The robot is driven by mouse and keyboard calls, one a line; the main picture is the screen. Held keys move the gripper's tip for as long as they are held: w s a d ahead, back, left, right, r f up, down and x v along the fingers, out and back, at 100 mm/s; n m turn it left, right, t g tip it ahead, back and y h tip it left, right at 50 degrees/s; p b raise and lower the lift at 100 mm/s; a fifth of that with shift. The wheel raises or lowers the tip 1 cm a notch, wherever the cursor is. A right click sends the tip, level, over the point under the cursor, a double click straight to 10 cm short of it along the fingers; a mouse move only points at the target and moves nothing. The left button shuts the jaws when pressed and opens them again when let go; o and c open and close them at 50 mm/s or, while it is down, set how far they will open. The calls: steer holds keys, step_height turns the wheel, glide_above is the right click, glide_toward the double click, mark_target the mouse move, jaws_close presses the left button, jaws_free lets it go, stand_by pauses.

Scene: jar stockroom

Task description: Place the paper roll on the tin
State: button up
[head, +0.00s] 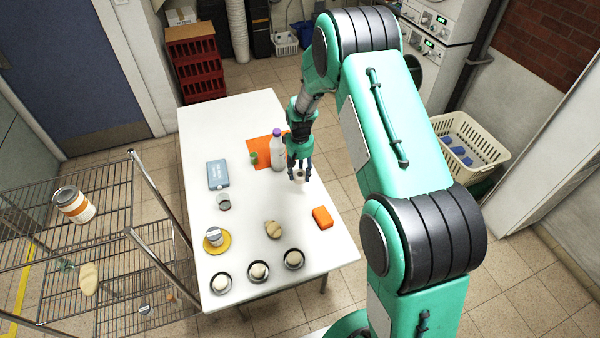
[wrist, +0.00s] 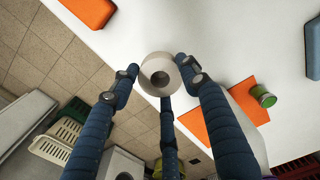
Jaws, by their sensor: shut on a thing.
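My gripper (head: 299,170) is shut on the white paper roll (wrist: 159,72), its fingers around the roll's sides. In the head view the roll (head: 299,177) shows small beneath the fingers, over the right part of the white table; any gap below it is hard to judge. Which thing is the tin is not certain. A flat blue box-like tin (head: 218,174) lies on the table's left side, its top clear. A small pale can (head: 215,238) stands on a yellow saucer nearer the front. A larger orange-and-white tin (head: 73,204) is on the wire rack.
A grey cup (head: 224,202), orange block (head: 322,217), potato-like item (head: 273,229) and several dark bowls are nearer the front.

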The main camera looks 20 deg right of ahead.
stand_by(0.4)
steer(key=a+r+n+p, duration=0.2)
steer(key=a+r+n, duration=0.3)
steer(key=a, duration=0.5)
steer(key=a+r+n+p, duration=0.1)
steer(key=a+r+n, duration=0.1)
steer(key=a+r, duration=0.65)
steer(key=a+r+n+p, duration=0.2)
steer(key=a+r+n, duration=0.15)
steer(key=a, duration=0.95)
steer(key=s+a+r+n+p, duration=0.1)
steer(key=s+a+r+n, duration=0.3)
steer(key=a, duration=0.6)
steer(key=s+a+r+n+p, duration=0.2)
steer(key=s+a+r+n, duration=0.2)
steer(key=s+a+r, duration=0.3)
steer(key=s+a+r+n+p, duration=0.1)
steer(key=s+a+r+n, duration=0.3)
steer(key=a, duration=0.9)
step_height(320, 180, up, 3)
steer(key=shift+s+a+r+n, duration=0.1)
steer(key=shift+s+a+n, duration=0.2)
steer(key=shift+s, duration=0.85)
steer(key=shift+w, duration=0.1)
